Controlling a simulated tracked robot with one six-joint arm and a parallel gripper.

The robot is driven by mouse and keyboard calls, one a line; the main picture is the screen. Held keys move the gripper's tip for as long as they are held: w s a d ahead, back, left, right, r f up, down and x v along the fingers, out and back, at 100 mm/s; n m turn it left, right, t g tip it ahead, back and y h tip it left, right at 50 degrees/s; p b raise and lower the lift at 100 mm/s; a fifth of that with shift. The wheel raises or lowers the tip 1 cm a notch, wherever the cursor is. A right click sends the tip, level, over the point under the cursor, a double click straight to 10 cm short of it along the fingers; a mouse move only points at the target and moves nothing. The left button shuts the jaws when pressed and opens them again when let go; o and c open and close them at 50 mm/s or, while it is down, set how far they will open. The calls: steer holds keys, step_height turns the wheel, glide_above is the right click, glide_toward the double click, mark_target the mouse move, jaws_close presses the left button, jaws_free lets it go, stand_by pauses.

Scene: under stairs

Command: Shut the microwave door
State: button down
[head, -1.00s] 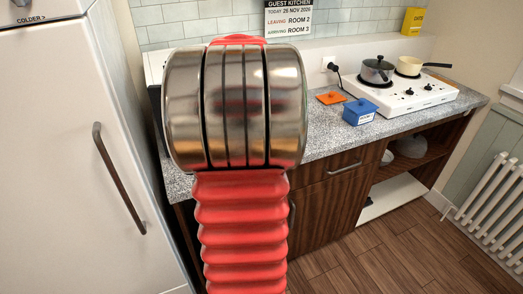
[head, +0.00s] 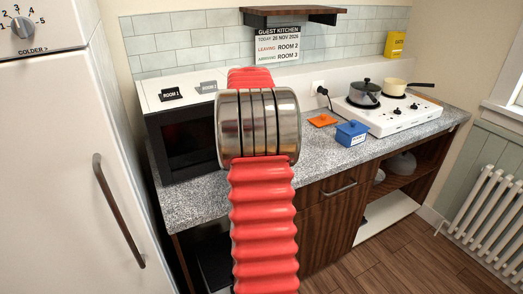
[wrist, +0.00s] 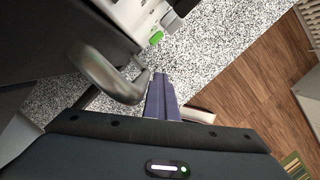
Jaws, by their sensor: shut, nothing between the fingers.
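The microwave (head: 182,141) stands at the left end of the counter, with a white top and a dark front. My arm covers its right part in the head view. In the wrist view its dark door (wrist: 62,32) fills the upper left, with a grey curved handle (wrist: 112,78) beside the pale control panel with a green button (wrist: 156,38). The door lies close to the panel; I cannot tell whether a gap is left. My gripper (wrist: 159,80) is shut and empty, its purple fingers just right of the handle's lower end; contact is unclear. The head view hides it.
The speckled counter (head: 190,205) carries a blue box (head: 351,134), an orange item (head: 322,120) and a white hob (head: 395,116) with two pans. A white fridge (head: 55,160) stands close on the left. Wood floor is free at lower right.

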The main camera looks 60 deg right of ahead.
steer(key=shift+w+d+r, duration=0.15)
steer(key=shift+w+d, duration=0.1)
steer(key=shift+w, duration=0.05)
steer(key=shift+w, duration=0.1)
steer(key=s+a+r, duration=0.2)
steer(key=s+r, duration=0.4)
steer(key=r, duration=0.3)
steer(key=shift+s+a+r, duration=0.15)
steer(key=shift+s+r, duration=0.05)
steer(key=shift+s, duration=0.2)
stand_by(0.3)
stand_by(0.6)
